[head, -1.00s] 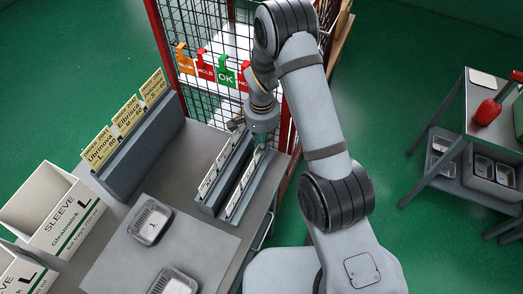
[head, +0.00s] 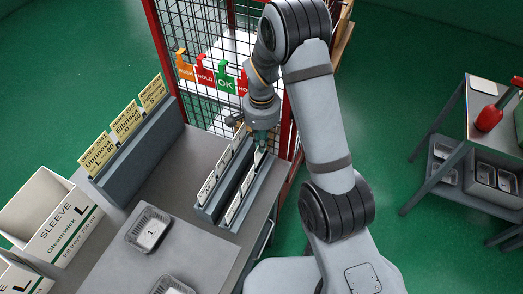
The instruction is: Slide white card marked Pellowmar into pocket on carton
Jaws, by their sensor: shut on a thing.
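White cards stand in two rows in a grey slotted rack (head: 209,217) on the table. Their lettering is too small to read, so I cannot tell which is marked Pellowmar. My gripper (head: 261,147) points down at the far end of the right row and is shut on a white card (head: 258,158), partly hidden by the fingers. Whether this card is clear of the rack I cannot tell. Open white cartons marked SLEEVE L stand at the left; the nearer-to-centre carton (head: 62,228) reads Gleamwick. I cannot make out a pocket on it.
A grey holder (head: 140,160) with yellow cards stands behind the cartons. Foil trays (head: 148,229) sit on the table's front part. A red-framed mesh panel (head: 205,45) with hanging coloured tags rises behind the rack. A trolley (head: 470,100) stands far right.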

